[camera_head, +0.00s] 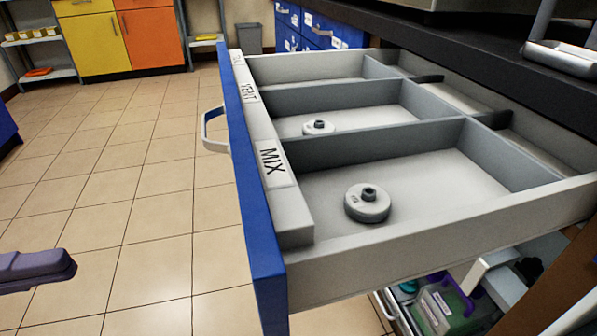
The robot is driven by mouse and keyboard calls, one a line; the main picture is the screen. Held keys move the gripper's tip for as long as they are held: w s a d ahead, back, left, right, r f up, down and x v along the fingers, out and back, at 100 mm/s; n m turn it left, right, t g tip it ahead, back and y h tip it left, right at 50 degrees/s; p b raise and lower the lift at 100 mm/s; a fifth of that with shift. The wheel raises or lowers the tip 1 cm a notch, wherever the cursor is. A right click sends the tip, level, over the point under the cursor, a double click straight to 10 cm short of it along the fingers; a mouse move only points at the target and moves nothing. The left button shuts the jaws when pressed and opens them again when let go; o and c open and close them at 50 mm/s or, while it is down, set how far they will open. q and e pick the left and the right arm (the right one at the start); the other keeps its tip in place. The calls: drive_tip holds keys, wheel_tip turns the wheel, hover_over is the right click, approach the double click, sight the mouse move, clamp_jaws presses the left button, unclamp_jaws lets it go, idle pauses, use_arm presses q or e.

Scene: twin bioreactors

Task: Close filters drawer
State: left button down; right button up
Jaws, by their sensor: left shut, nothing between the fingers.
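The filters drawer (440,227) is pulled far out from under the dark counter. Its blue front (247,175) faces left and carries a pale handle (211,131). Inside are compartments, with the labels MIX and VENT readable and a farther label hard to read. A round white filter (367,203) lies in the MIX compartment, and another filter (318,127) lies in the VENT one. My left gripper (68,266) shows only partly at the lower left edge, shut and empty, well apart from the drawer front and handle. My right gripper is not in view.
Tiled floor (120,190) is clear left of the drawer. Below it, an open lower space holds a green and purple container (447,305). Yellow and orange cabinets (95,42), a shelf (40,45) and a grey bin (249,38) stand at the back.

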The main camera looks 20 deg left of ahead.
use_arm(q)
drive_tip(key=x, duration=1.3)
drive_tip(key=shift+d, duration=0.4)
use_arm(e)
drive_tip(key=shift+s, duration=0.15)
use_arm(q)
drive_tip(key=shift+w, duration=0.15)
